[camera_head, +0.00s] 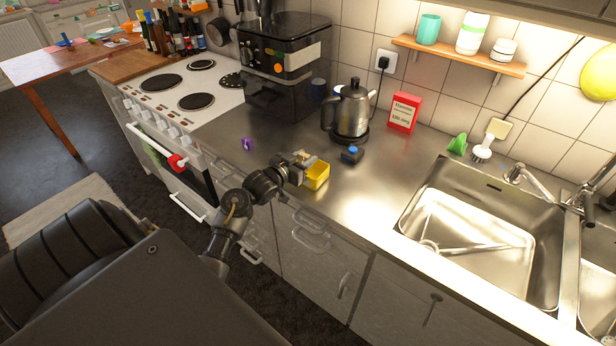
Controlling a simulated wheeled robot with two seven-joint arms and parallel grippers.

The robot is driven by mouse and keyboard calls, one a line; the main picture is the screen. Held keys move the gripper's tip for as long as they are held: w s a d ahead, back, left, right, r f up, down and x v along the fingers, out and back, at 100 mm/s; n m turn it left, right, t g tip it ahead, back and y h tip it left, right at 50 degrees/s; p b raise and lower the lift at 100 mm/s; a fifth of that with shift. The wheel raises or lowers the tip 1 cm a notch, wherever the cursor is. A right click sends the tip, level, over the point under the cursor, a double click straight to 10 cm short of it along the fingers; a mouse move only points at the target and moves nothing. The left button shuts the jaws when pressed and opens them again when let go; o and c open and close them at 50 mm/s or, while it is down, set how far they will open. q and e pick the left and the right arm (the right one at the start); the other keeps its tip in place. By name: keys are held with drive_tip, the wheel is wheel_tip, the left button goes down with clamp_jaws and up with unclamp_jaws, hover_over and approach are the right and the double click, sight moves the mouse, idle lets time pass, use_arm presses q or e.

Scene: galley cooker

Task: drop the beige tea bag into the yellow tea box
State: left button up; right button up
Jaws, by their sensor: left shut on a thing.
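The yellow tea box (318,177) is small and open-topped, and stands on the steel counter near its front edge. My left gripper (301,160) is at the left rim of the box, close above it. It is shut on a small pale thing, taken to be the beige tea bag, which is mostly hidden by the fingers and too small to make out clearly. I cannot tell whether the gripper touches the box. My right gripper is not in view.
A small blue-topped dark object (352,153) and a kettle (352,110) stand behind the box. A purple item (247,144) lies to the left. A coffee machine (284,65) and red box (404,111) stand at the back. The sink (470,235) is right; the counter between is clear.

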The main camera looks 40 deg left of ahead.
use_arm(q)
drive_tip(key=shift+r, duration=0.1)
drive_tip(key=o, duration=1)
drive_tip(key=shift+o, duration=0.2)
drive_tip(key=shift+s, duration=0.1)
drive_tip(key=shift+s, duration=0.35)
drive_tip(key=s, duration=0.3)
drive_tip(key=s+b, duration=0.1)
drive_tip(key=s, duration=0.2)
drive_tip(key=s+r, duration=0.1)
drive_tip(key=s, duration=0.1)
drive_tip(key=shift+s+d+r+b, duration=0.1)
drive_tip(key=shift+s+b, duration=0.2)
drive_tip(key=shift+s, duration=0.1)
drive_tip(key=shift+s+r, duration=0.2)
drive_tip(key=shift+s, duration=0.3)
